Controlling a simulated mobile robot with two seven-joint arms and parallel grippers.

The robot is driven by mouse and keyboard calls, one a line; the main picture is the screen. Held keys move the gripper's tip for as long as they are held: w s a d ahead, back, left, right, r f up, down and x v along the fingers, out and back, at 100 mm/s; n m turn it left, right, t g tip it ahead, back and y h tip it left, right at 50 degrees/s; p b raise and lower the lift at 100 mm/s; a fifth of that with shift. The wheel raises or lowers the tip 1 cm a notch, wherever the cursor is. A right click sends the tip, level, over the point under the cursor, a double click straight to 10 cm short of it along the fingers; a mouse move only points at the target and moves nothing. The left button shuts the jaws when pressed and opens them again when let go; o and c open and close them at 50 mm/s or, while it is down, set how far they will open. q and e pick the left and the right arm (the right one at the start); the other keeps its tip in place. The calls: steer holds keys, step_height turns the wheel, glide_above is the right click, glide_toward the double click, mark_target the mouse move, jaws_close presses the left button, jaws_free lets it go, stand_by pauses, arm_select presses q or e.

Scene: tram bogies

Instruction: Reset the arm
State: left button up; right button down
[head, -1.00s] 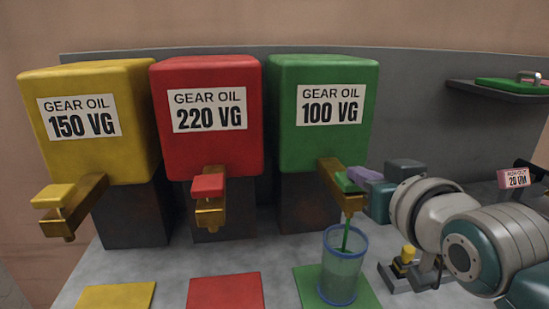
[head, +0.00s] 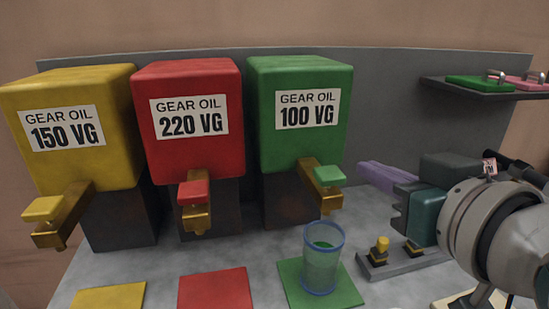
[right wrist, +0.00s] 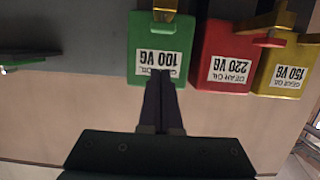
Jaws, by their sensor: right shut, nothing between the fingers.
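My right gripper (head: 364,172) has purple fingers and is shut and empty. It is right of the green GEAR OIL 100 VG tank (head: 300,140), apart from its brass tap with the green lever (head: 329,175). In the right wrist view the fingers (right wrist: 160,78) are together, and the same tank (right wrist: 160,32) appears upside down beyond them. A clear blue-rimmed cup (head: 322,265) with green liquid inside stands upright on the green mat (head: 290,280), below the tap. No stream falls from the tap. My left gripper is not in view.
A red 220 VG tank (head: 190,140) and a yellow 150 VG tank (head: 70,155) stand left, with red (head: 213,288) and yellow (head: 110,297) mats in front. A grey block with yellow-topped parts (head: 383,255) lies near my right arm. A shelf (head: 460,90) is at back right.

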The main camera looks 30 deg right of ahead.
stand_by(0.3)
steer(key=s+a+f+n+g+y, duration=0.2)
steer(key=s+a+f+g, duration=0.25)
steer(key=s, duration=0.35)
steer(key=s+a+f+n+g+y, duration=0.2)
steer(key=s+a+f+g, duration=0.1)
steer(key=s+f+g, duration=0.35)
step_height(320, 180, up, 34)
steer(key=s+p, duration=0.2)
steer(key=p, duration=3.2)
steer(key=shift+s+n, duration=0.15)
steer(key=shift+n, duration=0.15)
steer(key=shift+a+f, duration=0.1)
steer(key=shift+f, duration=0.05)
